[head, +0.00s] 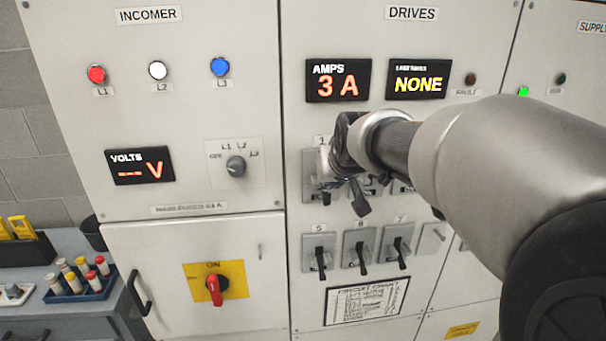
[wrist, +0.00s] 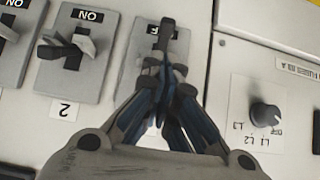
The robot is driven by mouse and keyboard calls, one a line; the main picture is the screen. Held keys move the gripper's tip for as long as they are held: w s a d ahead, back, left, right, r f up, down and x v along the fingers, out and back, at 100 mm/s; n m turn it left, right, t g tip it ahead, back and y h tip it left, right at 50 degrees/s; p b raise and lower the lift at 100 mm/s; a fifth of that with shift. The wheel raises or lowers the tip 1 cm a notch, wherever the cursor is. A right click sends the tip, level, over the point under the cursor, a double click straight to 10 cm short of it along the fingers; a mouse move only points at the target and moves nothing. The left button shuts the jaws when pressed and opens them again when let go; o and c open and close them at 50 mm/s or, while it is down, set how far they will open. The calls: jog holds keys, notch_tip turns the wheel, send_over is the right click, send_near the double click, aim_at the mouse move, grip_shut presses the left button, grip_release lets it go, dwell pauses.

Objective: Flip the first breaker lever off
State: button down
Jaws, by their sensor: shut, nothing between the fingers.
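The first breaker (head: 308,178) is a grey plate at the upper left of the drives panel. It also shows in the wrist view (wrist: 138,34), turned upside down. Its lever is mostly hidden by my gripper (head: 330,178); a dark piece just beyond the fingertips may be it. A label there is partly covered and shows what looks like an F. My gripper, also in the wrist view (wrist: 160,66), is shut and empty, with its tips in front of this breaker. I cannot tell whether they touch the lever. The second breaker's lever (wrist: 76,46) has an ON label beside it.
A lower row of breakers (head: 359,252) is below my gripper. A selector knob (head: 236,166) and red main switch (head: 214,289) are on the incomer panel. The amps display (head: 338,81) reads 3 A; the display (head: 420,80) beside it reads NONE.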

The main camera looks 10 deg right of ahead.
jog(key=shift+r+p, duration=0.6)
jog(key=shift+r, duration=0.2)
